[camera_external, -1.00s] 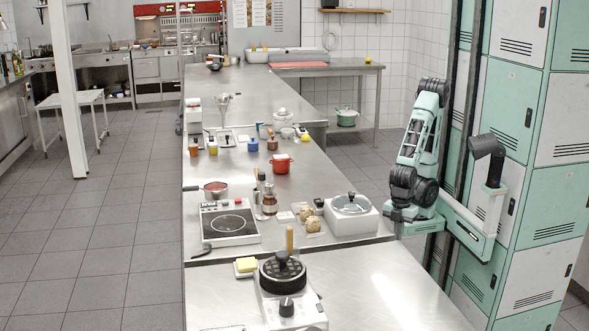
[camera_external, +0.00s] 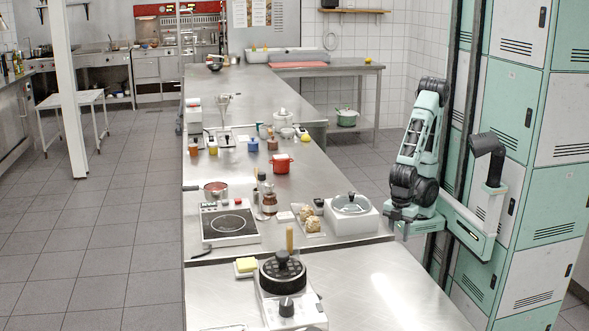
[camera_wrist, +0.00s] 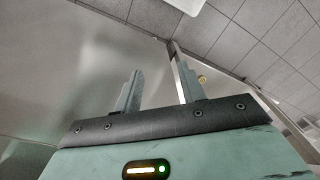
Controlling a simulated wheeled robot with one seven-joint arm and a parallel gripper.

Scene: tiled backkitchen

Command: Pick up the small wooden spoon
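I cannot make out a small wooden spoon for certain in either view. A pale wooden stick or handle (camera_external: 289,237) stands upright behind the black round-plate appliance (camera_external: 283,272) on the near counter; it may be a spoon handle, but its lower end is hidden. My gripper is open and empty in the wrist view (camera_wrist: 157,78), its two fingers apart with bare grey surface and a metal edge beyond them. In the external view my arm is folded at the right, with the gripper low beside the counter's right edge, away from the stick.
The steel counter (camera_external: 370,285) has free room at the near right. A white unit with a glass lid (camera_external: 351,207) stands near my arm. Lockers (camera_external: 505,110) stand right.

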